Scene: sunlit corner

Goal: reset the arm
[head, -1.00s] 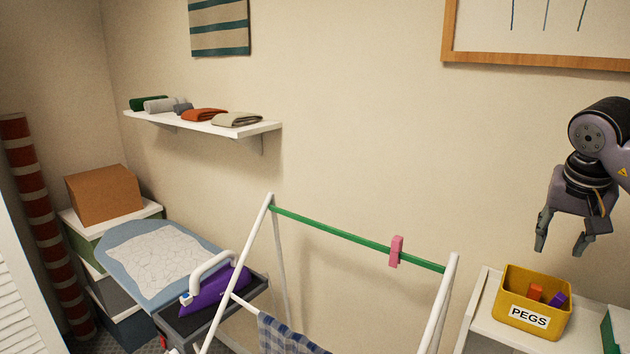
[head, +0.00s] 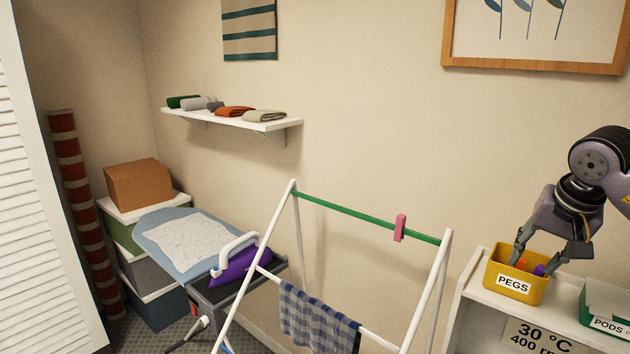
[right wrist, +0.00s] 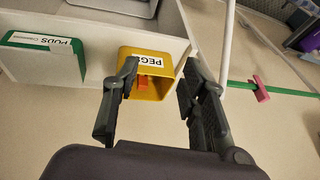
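My right gripper (head: 536,266) hangs at the right of the head view, over or in front of the yellow peg box. Its fingers are apart, with no object visible between them. In the right wrist view, its fingertips (right wrist: 160,68) stand apart with the yellow box (right wrist: 147,85) seen beyond and between them. The yellow box labelled PEGS (head: 514,284) holds an orange and a purple peg; whether the fingertips touch it cannot be told. A pink peg (head: 399,228) is clipped on the green rail (head: 345,209) of the drying rack. My left gripper is not in view.
The white rack (head: 434,290) with a checked cloth (head: 318,318) stands left of the white shelf unit (head: 467,293). A green PODS box (head: 597,314) is right of the pegs. An ironing board (head: 170,270) with a purple iron (head: 240,265) is further left.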

